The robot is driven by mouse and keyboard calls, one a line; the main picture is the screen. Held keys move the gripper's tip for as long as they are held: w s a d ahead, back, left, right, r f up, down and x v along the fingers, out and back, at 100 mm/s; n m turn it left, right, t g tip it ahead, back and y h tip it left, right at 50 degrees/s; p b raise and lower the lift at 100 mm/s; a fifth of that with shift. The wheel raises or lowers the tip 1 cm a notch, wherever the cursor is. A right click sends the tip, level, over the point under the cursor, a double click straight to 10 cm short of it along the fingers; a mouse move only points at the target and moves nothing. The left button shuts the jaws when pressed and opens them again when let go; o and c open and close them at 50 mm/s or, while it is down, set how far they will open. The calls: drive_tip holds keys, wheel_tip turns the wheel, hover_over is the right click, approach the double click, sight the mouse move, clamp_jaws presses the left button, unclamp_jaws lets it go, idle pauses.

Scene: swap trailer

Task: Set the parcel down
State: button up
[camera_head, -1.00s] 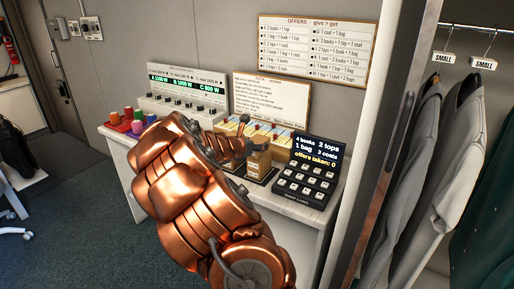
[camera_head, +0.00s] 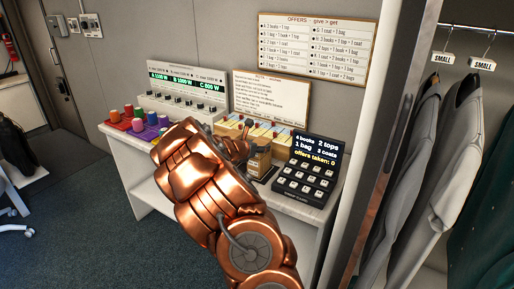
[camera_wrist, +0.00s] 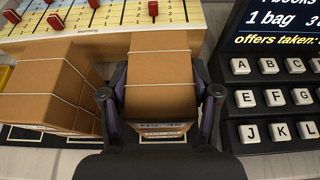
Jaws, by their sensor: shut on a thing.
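The parcel (camera_wrist: 160,62) is a brown box with white string, held between the two dark fingers of my gripper (camera_wrist: 160,88) in the wrist view. Its lower end, with a printed label, is partly hidden by the gripper body. I cannot tell whether its underside touches the desk. More brown tied parcels (camera_wrist: 45,88) stand just left of the gripper, apart from the held one.
A black keypad with a display (camera_head: 308,170) stands close on the right. A slider board (camera_wrist: 110,25) lies behind the parcels. Coloured spools (camera_head: 138,118) and a grey panel with knobs (camera_head: 187,92) are on the left of the white desk (camera_head: 312,212).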

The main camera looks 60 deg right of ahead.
drive_tip(key=shift+f, duration=0.15)
drive_tip(key=o, duration=1.2)
drive_tip(key=shift+o, duration=0.2)
